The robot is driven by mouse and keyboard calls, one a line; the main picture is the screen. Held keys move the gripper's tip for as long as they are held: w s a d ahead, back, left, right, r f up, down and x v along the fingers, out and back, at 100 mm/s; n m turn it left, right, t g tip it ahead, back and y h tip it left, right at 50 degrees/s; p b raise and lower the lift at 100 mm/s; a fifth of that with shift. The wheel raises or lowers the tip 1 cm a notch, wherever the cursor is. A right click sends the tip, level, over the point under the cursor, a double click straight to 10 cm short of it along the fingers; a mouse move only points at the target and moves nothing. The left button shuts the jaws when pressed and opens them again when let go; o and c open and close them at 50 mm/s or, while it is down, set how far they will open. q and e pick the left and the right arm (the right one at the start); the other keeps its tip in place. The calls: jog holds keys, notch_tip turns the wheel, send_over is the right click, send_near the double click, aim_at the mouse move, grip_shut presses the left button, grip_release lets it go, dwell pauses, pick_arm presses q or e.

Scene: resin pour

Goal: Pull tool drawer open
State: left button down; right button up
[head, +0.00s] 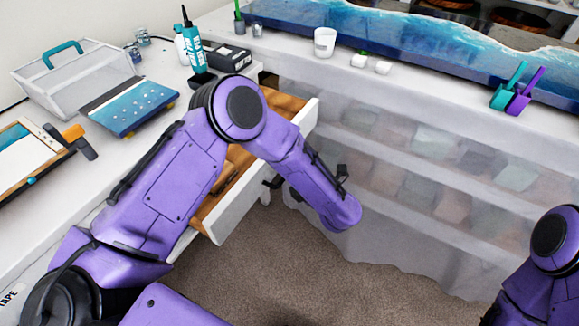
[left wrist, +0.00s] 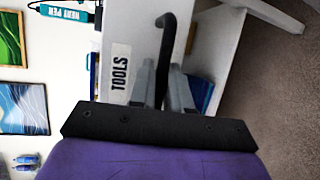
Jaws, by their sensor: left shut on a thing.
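The tool drawer (head: 238,217) stands pulled out from the white bench, its wooden inside partly showing behind my left arm. Its white front carries a TOOLS label (left wrist: 120,72) in the left wrist view. A black bar handle (left wrist: 168,38) is fixed to that front. My left gripper (left wrist: 163,80) is shut on the handle, with one finger on each side of it. In the head view my forearm hides most of the drawer's middle and the grip itself. My right arm shows at the lower right, but its gripper is out of view.
The bench top holds a clear case (head: 75,80) with a teal handle, a blue panel (head: 130,106), a teal bottle (head: 193,45) and a white cup (head: 325,42). A translucent curtain (head: 410,170) covers shelves right of the drawer. Carpet (head: 300,262) in front is clear.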

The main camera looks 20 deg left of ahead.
pick_arm(q)
jog(key=shift+f, duration=0.1)
jog(key=c, duration=1.4)
grip_release()
jog(key=shift+c, duration=0.2)
jog(key=b+v, duration=0.2)
jog(key=v, duration=0.8)
jog(key=shift+s+d, duration=0.2)
jog(key=shift+d, duration=0.05)
